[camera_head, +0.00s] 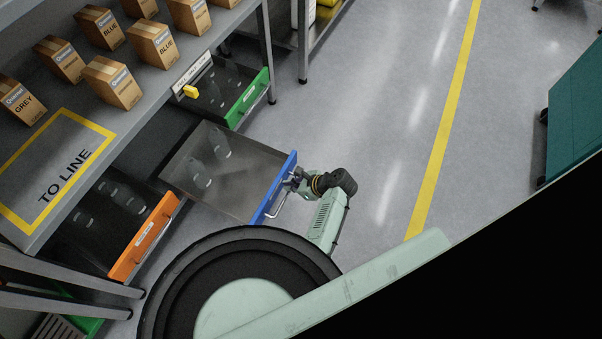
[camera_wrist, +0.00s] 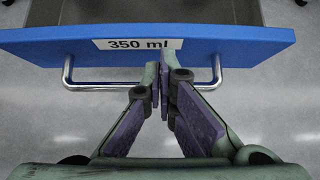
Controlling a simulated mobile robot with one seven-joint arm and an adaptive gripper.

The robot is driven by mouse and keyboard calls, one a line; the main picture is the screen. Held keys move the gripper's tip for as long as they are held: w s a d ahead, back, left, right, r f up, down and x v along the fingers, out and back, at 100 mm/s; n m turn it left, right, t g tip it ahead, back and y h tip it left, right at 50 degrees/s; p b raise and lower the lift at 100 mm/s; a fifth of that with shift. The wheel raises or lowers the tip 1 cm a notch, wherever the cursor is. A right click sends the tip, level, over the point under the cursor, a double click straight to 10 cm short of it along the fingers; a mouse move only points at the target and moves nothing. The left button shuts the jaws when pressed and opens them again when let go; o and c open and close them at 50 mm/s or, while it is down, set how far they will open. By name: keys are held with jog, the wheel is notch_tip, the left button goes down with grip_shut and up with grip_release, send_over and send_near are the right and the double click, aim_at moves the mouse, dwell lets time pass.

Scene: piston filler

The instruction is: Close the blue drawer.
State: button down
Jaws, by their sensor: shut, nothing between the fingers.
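The blue drawer (camera_head: 273,189) is pulled far out from under the shelf, with clear bottles standing inside toward its back. Its blue front also fills the top of the wrist view (camera_wrist: 230,48), with a "350 ml" label and a metal bar handle (camera_wrist: 100,86). My gripper (camera_wrist: 164,78) is shut and empty, with its fingertips at the middle of the drawer front, just below the label and over the handle bar's line. In the head view my gripper (camera_head: 296,179) is at the outer side of the blue front. I cannot tell whether the fingertips touch the front.
A green-fronted drawer (camera_head: 246,99) sits behind the blue one and an orange-fronted drawer (camera_head: 144,236) nearer. The shelf above (camera_head: 145,108) carries several cardboard boxes and a "TO LINE" mark. The floor (camera_head: 360,120) to the right is clear, with a yellow line (camera_head: 445,120).

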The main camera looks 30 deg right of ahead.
jog(key=shift+w+a, duration=0.25)
jog(key=shift+w, duration=0.1)
jog(key=w+a, duration=0.6)
jog(key=w, duration=0.2)
jog(key=w+a+b, duration=0.1)
jog(key=w+a, duration=0.5)
jog(key=w, duration=0.1)
jog(key=w+a, duration=0.6)
jog(key=w, duration=0.2)
jog(key=shift+w+a+f+b, duration=0.1)
jog(key=shift+w+a+b, duration=0.2)
jog(key=shift+w+b, duration=0.05)
jog(key=shift+w+a+b, duration=0.3)
jog(key=shift+w+a, duration=0.3)
jog(key=shift+w, duration=0.2)
